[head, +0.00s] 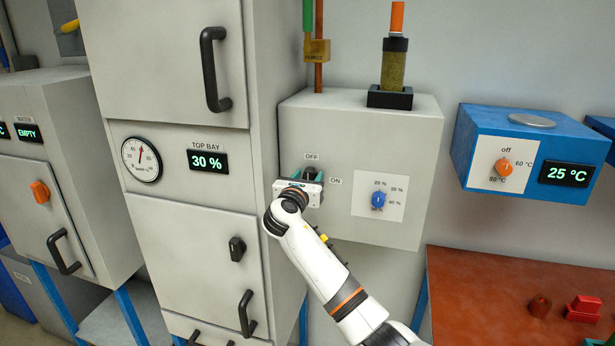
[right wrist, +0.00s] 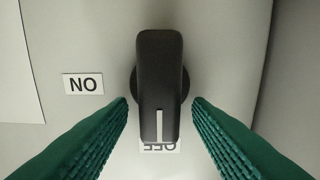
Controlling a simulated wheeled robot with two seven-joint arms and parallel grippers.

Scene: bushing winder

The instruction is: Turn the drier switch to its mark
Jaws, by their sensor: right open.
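The drier switch is a black bar-shaped knob (right wrist: 160,75) on the grey box (head: 405,135), between an OFF label (head: 312,156) and an ON label (head: 335,180). In the right wrist view its white line points at the OFF label, which shows upside down. My right gripper (head: 305,178) is in front of the switch and mostly hides it in the head view. Its green fingers (right wrist: 160,103) are open, one on each side of the knob, with a visible gap on both sides. My left gripper is not in view.
A blue dial (head: 378,200) with percent marks sits right of the switch on the same box. A tall grey cabinet (head: 190,240) with handles and a 30 % display (head: 208,162) stands left. A blue heater (head: 530,150) and a red-brown table (head: 480,290) are at right.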

